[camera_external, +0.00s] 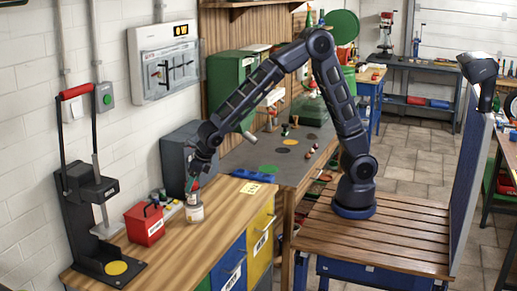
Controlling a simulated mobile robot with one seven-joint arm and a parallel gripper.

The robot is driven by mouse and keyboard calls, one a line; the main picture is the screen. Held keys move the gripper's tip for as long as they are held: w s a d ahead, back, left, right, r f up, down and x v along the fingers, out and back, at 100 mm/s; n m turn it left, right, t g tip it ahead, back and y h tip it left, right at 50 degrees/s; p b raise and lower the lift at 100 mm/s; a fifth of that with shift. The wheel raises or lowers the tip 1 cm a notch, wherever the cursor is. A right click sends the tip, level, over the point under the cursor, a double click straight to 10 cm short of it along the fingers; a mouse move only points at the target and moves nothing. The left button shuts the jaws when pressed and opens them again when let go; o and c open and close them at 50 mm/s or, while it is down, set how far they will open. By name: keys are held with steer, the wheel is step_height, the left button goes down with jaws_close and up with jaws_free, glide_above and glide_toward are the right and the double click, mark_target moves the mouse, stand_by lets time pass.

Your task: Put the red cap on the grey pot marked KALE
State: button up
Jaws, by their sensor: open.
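A small grey pot (195,210) with a pale label stands upright on the wooden bench top, below my gripper. The lettering on its label is too small to read. My gripper (193,181) points down just above the pot, with its jaws open. A small red and green spot shows at the fingertips, right over the pot. I cannot tell whether the red part is the cap, or whether it touches the pot.
A red box (144,224) with a dark handle and several small items stand left of the pot. A black press (88,205) with a red lever is farther left. A dark grey case (183,158) stands behind. Bench top to the pot's right is mostly clear.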

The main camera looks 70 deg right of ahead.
steer(key=a+v, duration=0.1)
steer(key=v, duration=1.1)
steer(key=s+d+r+m, duration=0.1)
steer(key=d+r+m, duration=0.25)
steer(key=d, duration=0.35)
steer(key=s+d+r+m, duration=0.2)
steer(key=d+m, duration=0.3)
steer(key=d, duration=0.2)
steer(key=s+d+r+m+h, duration=0.1)
steer(key=s+d+m, duration=0.2)
steer(key=d+m, duration=0.25)
steer(key=s+d+r+m, duration=0.2)
steer(key=s+d+m, duration=0.1)
steer(key=d+m, duration=0.3)
steer(key=s+d+f+m, duration=0.2)
steer(key=s+d+m, duration=1.2)
steer(key=s+m, duration=0.3)
steer(key=shift+s+d+f+m, duration=0.25)
steer(key=shift+d+m, duration=0.1)
steer(key=shift+m, duration=0.25)
